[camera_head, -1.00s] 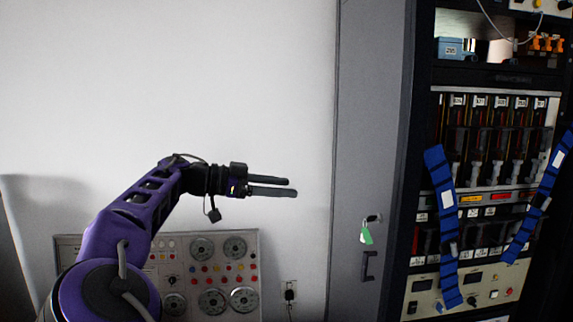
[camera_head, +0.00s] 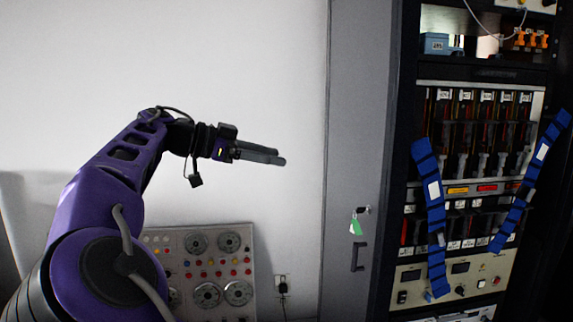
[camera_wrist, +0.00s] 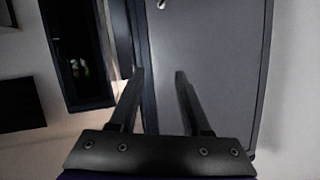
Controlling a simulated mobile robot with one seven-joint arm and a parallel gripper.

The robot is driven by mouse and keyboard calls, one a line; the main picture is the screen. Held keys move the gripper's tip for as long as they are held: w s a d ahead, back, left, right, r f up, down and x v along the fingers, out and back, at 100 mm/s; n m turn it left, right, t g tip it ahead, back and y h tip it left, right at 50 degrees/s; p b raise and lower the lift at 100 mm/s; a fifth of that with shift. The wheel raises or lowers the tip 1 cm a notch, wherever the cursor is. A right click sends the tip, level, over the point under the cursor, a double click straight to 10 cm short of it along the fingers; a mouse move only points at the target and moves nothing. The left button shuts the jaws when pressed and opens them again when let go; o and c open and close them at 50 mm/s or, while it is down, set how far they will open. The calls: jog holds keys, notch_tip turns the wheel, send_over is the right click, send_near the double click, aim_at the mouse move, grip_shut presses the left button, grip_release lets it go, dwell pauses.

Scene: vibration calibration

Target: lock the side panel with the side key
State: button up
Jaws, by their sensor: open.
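The side panel (camera_head: 352,110) is a tall grey door on the side of the equipment rack. The side key sits at the lock (camera_head: 363,210) on its right edge, with a green tag (camera_head: 356,226) hanging below. I cannot tell whether the panel is locked. My gripper (camera_head: 281,157) is open and empty, left of the panel and higher than the key, in front of the white wall. In the wrist view my gripper (camera_wrist: 160,72) has its two fingers apart with the grey panel (camera_wrist: 225,60) beyond. A small bright part, perhaps the key or lock, shows at the top edge there.
A dark handle (camera_head: 357,257) is on the panel below the key. Blue straps (camera_head: 434,215) hang on the open rack at right. A control board (camera_head: 207,268) with dials stands against the wall at lower left. The wall area around my gripper is clear.

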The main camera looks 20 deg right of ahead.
jog(key=d+f, duration=0.1)
jog(key=w+f+m, duration=0.1)
jog(key=f, duration=0.1)
jog(key=w+d+f+m+p, duration=0.1)
jog(key=f, duration=0.1)
jog(key=shift+d+f, duration=0.1)
jog(key=shift+d, duration=0.2)
jog(key=c, duration=0.3)
jog(key=m+p, duration=0.1)
jog(key=m, duration=0.4)
send_near(356, 210)
jog(key=p+x, duration=0.1)
jog(key=x, duration=0.8)
jog(key=shift+d+f, duration=0.15)
jog(key=shift+d, duration=0.25)
grip_shut()
